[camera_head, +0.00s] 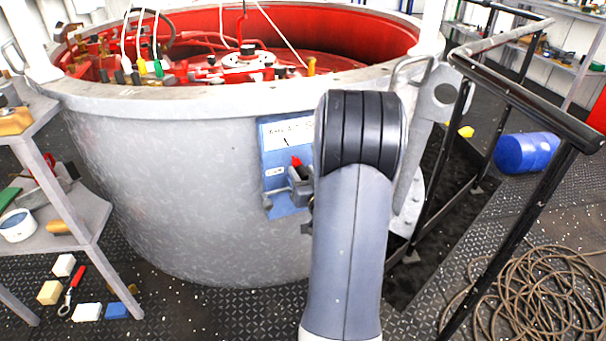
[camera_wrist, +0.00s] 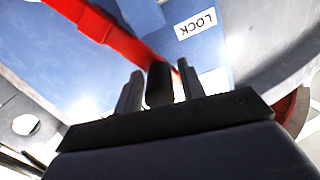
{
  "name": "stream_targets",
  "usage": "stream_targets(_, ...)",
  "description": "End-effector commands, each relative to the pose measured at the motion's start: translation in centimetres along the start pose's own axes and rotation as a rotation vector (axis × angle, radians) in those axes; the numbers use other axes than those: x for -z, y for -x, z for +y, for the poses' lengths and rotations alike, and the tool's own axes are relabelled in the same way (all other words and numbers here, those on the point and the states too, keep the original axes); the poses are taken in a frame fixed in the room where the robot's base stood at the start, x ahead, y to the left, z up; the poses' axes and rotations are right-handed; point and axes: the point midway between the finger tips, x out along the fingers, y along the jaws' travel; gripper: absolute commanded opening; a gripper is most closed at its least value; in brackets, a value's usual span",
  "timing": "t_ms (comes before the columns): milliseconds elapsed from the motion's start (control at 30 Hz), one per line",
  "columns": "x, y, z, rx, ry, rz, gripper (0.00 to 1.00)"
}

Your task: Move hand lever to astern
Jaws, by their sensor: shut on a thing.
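A blue panel (camera_head: 272,160) with a white label (camera_head: 289,134) is fixed to the outer wall of the grey drum. The red hand lever (camera_head: 296,161) shows only as a short red piece in front of the panel; my arm hides the panel's right part. In the wrist view the lever (camera_wrist: 122,42) is a red bar crossing the blue panel (camera_wrist: 60,55) from the upper left towards my fingers. My gripper (camera_wrist: 160,88) is shut on a dark piece at the lever, seen between the fingers. A LOCK label (camera_wrist: 196,24) is just beyond. Which lever position this is, I cannot tell.
The grey drum (camera_head: 180,170) with a red interior fills the middle. A shelf (camera_head: 75,215) stands at the left, with small blocks on the floor below. A black railing (camera_head: 520,100), a blue barrel (camera_head: 527,152) and coiled rope (camera_head: 525,300) are at the right.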

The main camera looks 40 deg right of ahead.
Motion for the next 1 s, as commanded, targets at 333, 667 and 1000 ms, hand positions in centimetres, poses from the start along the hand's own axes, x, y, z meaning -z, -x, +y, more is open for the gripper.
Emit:
stream_targets(333, 1.5, 0.1, 2.4, -0.006, -0.15, 0.001, 0.0)
stream_targets(667, 3.0, 0.1, 7.2, -0.008, -0.436, 0.002, 0.0)
stream_targets(1000, 2.9, 0.1, 11.7, -0.008, -0.704, 0.002, 0.0)
